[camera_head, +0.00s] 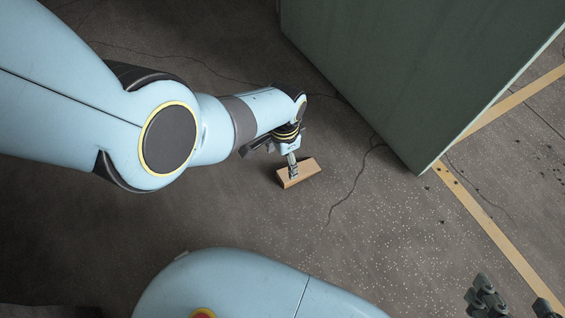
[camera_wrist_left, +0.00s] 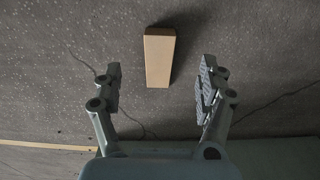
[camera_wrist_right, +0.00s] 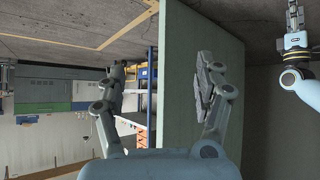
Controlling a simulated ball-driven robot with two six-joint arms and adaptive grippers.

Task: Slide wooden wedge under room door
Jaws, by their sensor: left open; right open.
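The wooden wedge (camera_head: 307,169) is a small light-brown block lying on the concrete floor in the head view. My left gripper (camera_head: 292,168) is over it from above, near its left end. In the left wrist view the wedge (camera_wrist_left: 159,58) lies ahead of and between the open fingers of the left gripper (camera_wrist_left: 160,88), touching neither. The room door (camera_head: 420,70) is a large grey-green slab to the upper right of the wedge, with floor between them. My right gripper (camera_wrist_right: 160,85) is open and empty; the door (camera_wrist_right: 184,60) shows beyond its fingers.
A yellow floor line (camera_head: 490,230) runs past the door's near corner. Thin cracks cross the concrete floor (camera_head: 400,240). The right wrist view shows shelving (camera_wrist_right: 146,85) and a cabinet (camera_wrist_right: 45,88) beyond the door. The floor between wedge and door is clear.

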